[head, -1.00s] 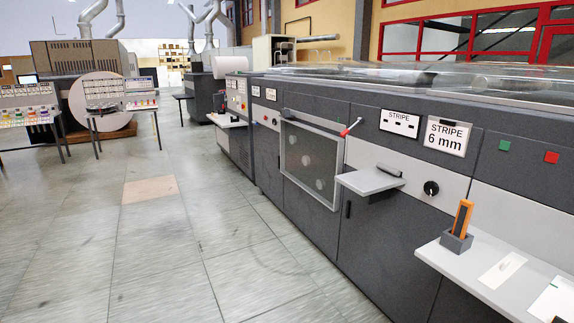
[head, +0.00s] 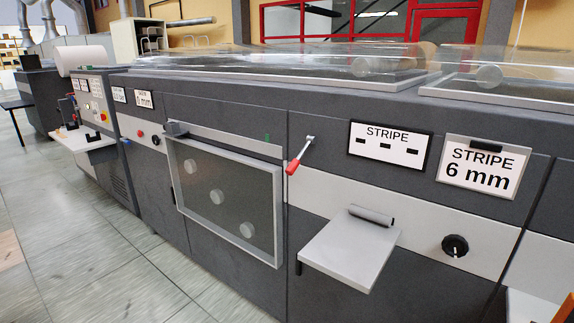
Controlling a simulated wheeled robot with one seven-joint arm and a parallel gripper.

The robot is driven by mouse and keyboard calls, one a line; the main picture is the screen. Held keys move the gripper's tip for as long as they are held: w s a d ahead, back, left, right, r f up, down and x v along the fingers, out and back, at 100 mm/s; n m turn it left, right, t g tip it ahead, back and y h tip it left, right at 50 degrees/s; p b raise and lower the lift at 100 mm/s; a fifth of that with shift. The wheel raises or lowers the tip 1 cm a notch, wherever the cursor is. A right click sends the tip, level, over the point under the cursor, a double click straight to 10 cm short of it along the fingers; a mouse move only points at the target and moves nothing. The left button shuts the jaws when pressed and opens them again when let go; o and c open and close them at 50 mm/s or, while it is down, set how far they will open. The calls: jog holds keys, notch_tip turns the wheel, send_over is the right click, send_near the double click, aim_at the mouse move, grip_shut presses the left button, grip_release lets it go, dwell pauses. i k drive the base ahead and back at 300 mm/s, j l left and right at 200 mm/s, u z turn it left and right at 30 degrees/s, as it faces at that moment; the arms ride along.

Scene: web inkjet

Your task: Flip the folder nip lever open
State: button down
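A lever (head: 300,156) with a red grip and a pale metal shaft is mounted on the dark front panel of the machine, in the head view. Its pivot is at the upper right and the red grip hangs down to the left. It sits just right of a framed window panel (head: 277,205) and left of the "STRIPE" sign. No label shows beside it to name it the nip lever. My gripper is not in the head view.
A grey shelf (head: 350,252) with a small dark roller juts out below and right of the lever. A black knob (head: 455,246) is farther right. Signs "STRIPE" (head: 391,142) and "STRIPE 6 mm" (head: 483,167) are above. Open tiled floor (head: 90,255) lies at left.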

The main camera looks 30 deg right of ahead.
aim_at(294, 164)
jog(key=i+j+z, duration=0.2)
jog(key=i, duration=0.2)
jog(key=i+j+z, duration=0.1)
jog(key=i+z, duration=0.15)
jog(key=i, duration=0.2)
